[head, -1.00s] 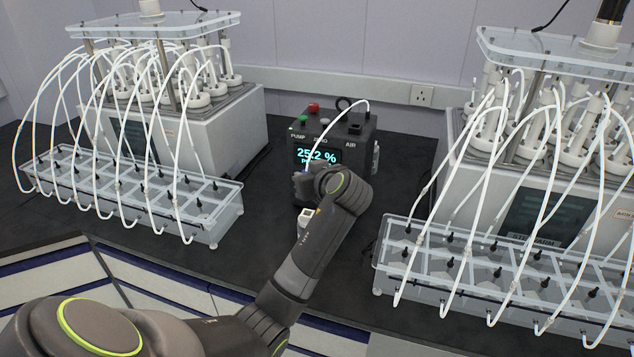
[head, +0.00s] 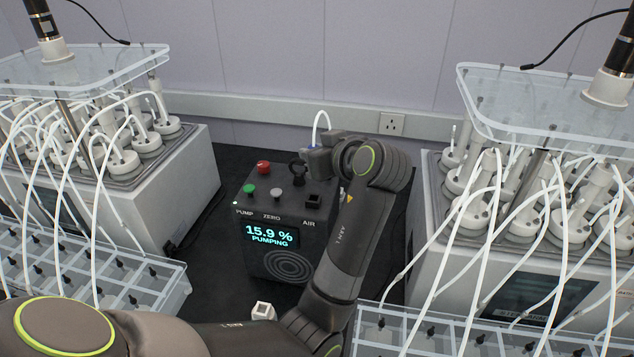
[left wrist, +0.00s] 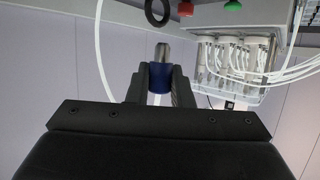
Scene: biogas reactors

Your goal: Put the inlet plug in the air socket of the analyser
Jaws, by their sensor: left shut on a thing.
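The analyser (head: 265,238) is a dark box with a display reading 15.9 % PUMPING. My left gripper (head: 322,158) is above the back right of the analyser top, apart from the socket. It is shut on the inlet plug, which has a blue body (left wrist: 159,76) and a metal tip, pointing up in the left wrist picture. In the head view the gripper mostly hides the plug; its white tube (head: 317,125) arches above. My right gripper is out of view.
A black ring (head: 298,167) and green (head: 249,189), red (head: 263,168) and white (head: 276,190) buttons sit on the analyser top. Reactor baths stand left (head: 195,185) and right (head: 435,225), with looping tubes. A small white block (head: 263,311) is in front.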

